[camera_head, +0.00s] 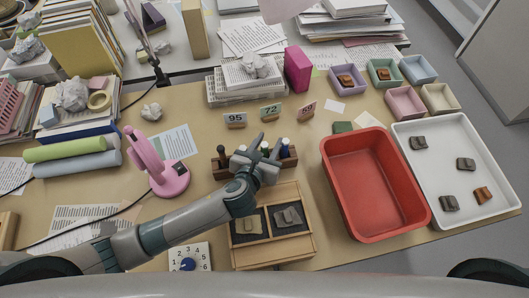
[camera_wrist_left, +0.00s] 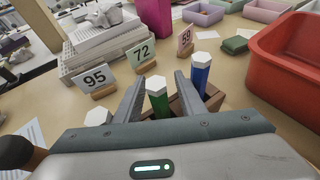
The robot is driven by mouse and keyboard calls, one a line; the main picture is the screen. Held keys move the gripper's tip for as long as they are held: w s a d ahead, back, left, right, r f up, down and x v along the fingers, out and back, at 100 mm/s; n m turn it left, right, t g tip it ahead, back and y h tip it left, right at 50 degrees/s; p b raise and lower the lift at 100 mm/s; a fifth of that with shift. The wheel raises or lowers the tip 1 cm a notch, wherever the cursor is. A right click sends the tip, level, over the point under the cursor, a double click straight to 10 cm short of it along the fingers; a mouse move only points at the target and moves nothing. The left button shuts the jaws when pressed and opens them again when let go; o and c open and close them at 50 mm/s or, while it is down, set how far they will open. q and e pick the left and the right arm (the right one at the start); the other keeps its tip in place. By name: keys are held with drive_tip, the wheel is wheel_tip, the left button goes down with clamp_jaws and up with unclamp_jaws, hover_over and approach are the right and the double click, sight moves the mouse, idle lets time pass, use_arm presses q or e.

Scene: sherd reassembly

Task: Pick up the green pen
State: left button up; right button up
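The green pen (camera_wrist_left: 160,103) stands upright, white end up, in a brown wooden holder (camera_head: 222,173). It shows between the two fingers of my left gripper (camera_wrist_left: 160,82) in the left wrist view, with a small gap on each side. The fingers are open. In the head view my left gripper (camera_head: 268,144) is over the holder and mostly hides the green pen. A blue pen (camera_wrist_left: 200,76) stands just right of the right finger. Another white-topped pen (camera_wrist_left: 98,117) is left of the left finger. My right gripper is not in view.
Number cards 95 (camera_head: 235,120), 72 (camera_head: 271,112) and 59 (camera_head: 306,111) stand behind the holder. A pink lamp (camera_head: 168,177) is to the left, a red bin (camera_head: 350,148) to the right. A wooden sherd tray (camera_head: 272,254) lies in front, under my left arm.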

use_arm(q)
clamp_jaws()
wheel_tip(320, 180, up, 10)
idle(0.7)
idle(0.6)
